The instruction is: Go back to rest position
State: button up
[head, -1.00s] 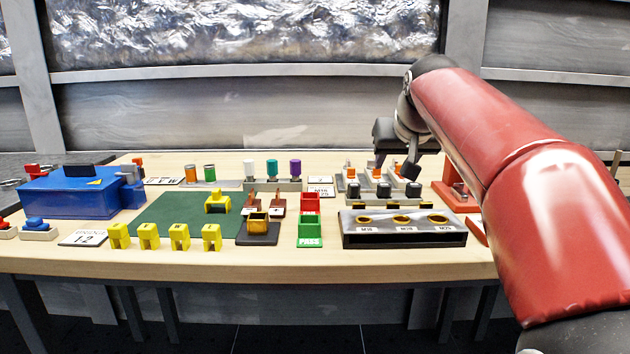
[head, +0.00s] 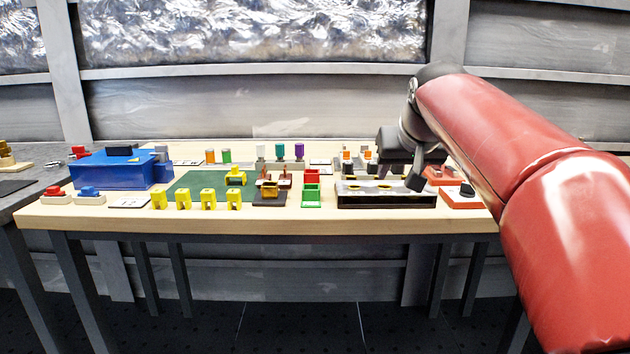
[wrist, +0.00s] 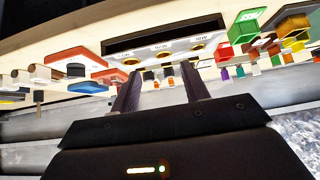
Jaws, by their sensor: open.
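My gripper (head: 404,165) hangs at the end of my red arm, over the right part of the wooden table (head: 270,222). In the wrist view my gripper (wrist: 160,84) has its two dark fingers apart, with nothing held between them. Beyond the fingertips is the dark block with a silver top and several brass-ringed holes (wrist: 165,52). In the head view that block (head: 385,198) lies below and slightly left of the gripper, and the arm partly hides the table's right end.
A blue box (head: 112,172), a green mat (head: 203,182), several yellow blocks (head: 183,199) and a green-and-red tray (head: 312,193) stand on the table. Orange-red fixtures (head: 463,196) stand close by the arm. A grey bench (head: 25,205) adjoins at left. Floor shows in front.

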jog(key=s+f+g, duration=0.1)
jog(key=s+f, duration=1.1)
jog(key=s, duration=0.2)
jog(key=s+f+g, duration=0.2)
jog(key=s+f, duration=1)
jog(key=s, duration=0.3)
jog(key=shift+f, duration=0.15)
jog(key=shift+s+a, duration=0.1)
jog(key=shift+c, duration=0.2)
